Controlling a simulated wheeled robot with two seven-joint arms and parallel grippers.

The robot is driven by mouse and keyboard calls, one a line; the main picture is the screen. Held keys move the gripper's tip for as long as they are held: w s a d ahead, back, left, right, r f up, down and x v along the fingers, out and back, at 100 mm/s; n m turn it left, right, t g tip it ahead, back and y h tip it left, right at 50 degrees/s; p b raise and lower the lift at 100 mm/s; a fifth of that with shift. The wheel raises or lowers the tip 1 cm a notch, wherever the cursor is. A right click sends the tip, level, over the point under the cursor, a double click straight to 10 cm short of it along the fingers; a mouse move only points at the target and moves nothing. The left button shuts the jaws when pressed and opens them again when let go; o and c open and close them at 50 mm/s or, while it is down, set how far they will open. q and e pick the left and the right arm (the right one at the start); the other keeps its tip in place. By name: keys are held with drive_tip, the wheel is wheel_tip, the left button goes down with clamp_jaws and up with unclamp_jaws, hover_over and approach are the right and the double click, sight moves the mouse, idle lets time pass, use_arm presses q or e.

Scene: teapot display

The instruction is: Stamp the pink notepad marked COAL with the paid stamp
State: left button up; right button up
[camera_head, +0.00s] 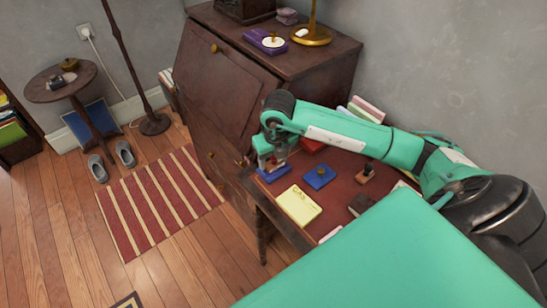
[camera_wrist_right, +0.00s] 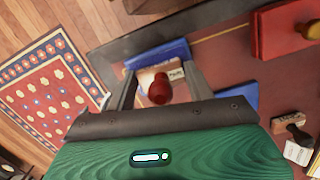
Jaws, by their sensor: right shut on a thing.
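My right gripper (camera_head: 270,164) is at the left end of the desk, shut on a stamp with a red round handle (camera_wrist_right: 159,90) and a pale wooden base with a small label. I cannot read the label. The stamp is over or against a blue pad (camera_head: 275,175), which also shows in the right wrist view (camera_wrist_right: 158,57); I cannot tell whether they touch. A yellow notepad (camera_head: 299,206) with dark writing, perhaps GAS, lies right of it. A pinkish edge (camera_head: 331,234) shows beside my green body; no COAL marking is readable. My left gripper is out of view.
A blue box with a knob (camera_head: 319,177) lies behind the yellow notepad. Another stamp (camera_head: 367,173) stands to the right. A red box (camera_wrist_right: 287,31) is near the desk's back. A dark cabinet (camera_head: 222,95) rises behind the desk.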

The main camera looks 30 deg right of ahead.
idle(0.3)
drive_tip(key=shift+r+p, duration=2.1)
drive_tip(key=shift+r, duration=1.4)
